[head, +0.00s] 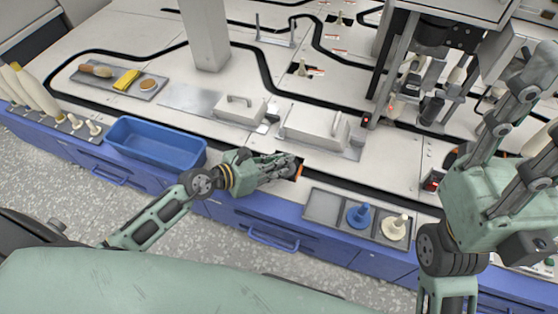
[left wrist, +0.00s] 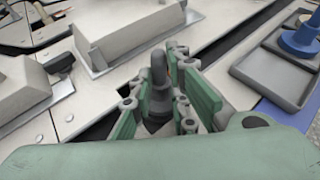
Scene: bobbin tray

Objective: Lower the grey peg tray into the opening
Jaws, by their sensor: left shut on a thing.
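My left gripper (head: 290,165) is above the blue-fronted counter near its front edge. It also shows in the left wrist view (left wrist: 165,80), where it is shut on an upright dark grey peg (left wrist: 158,75) between its green finger pads. The peg is taken as part of the grey peg tray, whose base is hidden by the fingers. Part of a dark opening (head: 286,154) shows beside the gripper, with an orange bit at its right. I cannot tell whether the base is inside it. My right gripper (head: 547,95) is raised at the right, with its fingers apart and no object visible between them.
A grey tray (head: 322,207) with a blue bobbin (head: 358,215) and a cream bobbin (head: 396,227) sits right of the left gripper. A blue bin (head: 155,145) stands left. Grey lidded blocks (head: 315,125) lie behind. A machine (head: 440,50) stands at back right.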

